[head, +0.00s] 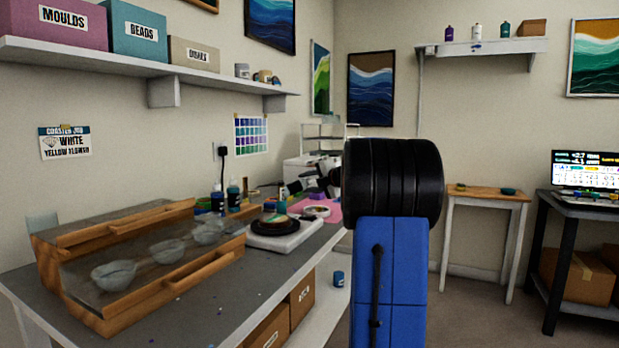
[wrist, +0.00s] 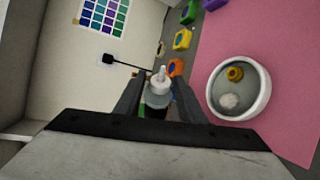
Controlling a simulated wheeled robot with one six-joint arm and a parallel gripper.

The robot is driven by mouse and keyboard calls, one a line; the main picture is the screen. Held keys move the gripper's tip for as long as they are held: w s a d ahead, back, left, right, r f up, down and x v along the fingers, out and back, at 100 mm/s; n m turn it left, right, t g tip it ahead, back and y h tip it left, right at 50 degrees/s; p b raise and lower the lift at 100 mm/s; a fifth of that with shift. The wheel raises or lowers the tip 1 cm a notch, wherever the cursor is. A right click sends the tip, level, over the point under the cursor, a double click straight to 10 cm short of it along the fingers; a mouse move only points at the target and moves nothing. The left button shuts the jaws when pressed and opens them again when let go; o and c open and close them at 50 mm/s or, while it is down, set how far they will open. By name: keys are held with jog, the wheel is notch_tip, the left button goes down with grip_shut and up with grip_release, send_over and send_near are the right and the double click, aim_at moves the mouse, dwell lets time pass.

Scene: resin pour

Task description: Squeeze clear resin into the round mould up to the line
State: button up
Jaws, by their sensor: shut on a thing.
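In the wrist view my gripper (wrist: 159,100) is shut on a bottle (wrist: 158,97) with a white nozzle cap and a pale, clear-looking body. The round mould (wrist: 239,88) is a white ring on the pink mat, to the right of my gripper and apart from it. A yellow piece and a whitish piece lie inside the mould. I cannot make out a fill line or any resin level. In the head view the mould (head: 316,211) shows small on the pink mat, and my own arm hides much of that area.
A wooden rack (head: 150,262) with several glass bowls stands on the bench's left. A white scale (head: 285,236) with a dark round item sits right of it. Dark bottles (head: 234,195) stand behind. Small coloured pots (wrist: 182,39) lie beside the pink mat (wrist: 290,130).

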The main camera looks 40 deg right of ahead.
notch_tip(320, 180, down, 3)
jog(key=m+t, duration=0.1)
jog(key=m, duration=0.1)
jog(key=shift+f+m+y, duration=0.1)
jog(key=shift+m+y, duration=0.2)
jog(key=shift+y, duration=0.1)
jog(key=m, duration=0.1)
jog(key=r+m+t, duration=0.1)
jog(key=m, duration=0.1)
jog(key=m+t, duration=0.1)
jog(key=shift+d+r+m, duration=0.1)
jog(key=shift+r+m, duration=0.15)
jog(key=shift+m, duration=0.05)
jog(key=shift+y, duration=0.4)
jog(key=shift+f, duration=0.1)
jog(key=shift+s+f, duration=0.15)
jog(key=shift+f, duration=0.65)
jog(key=shift+f, duration=0.1)
jog(key=shift+c, duration=0.6)
jog(key=shift+c, duration=1)
dwell(1.4)
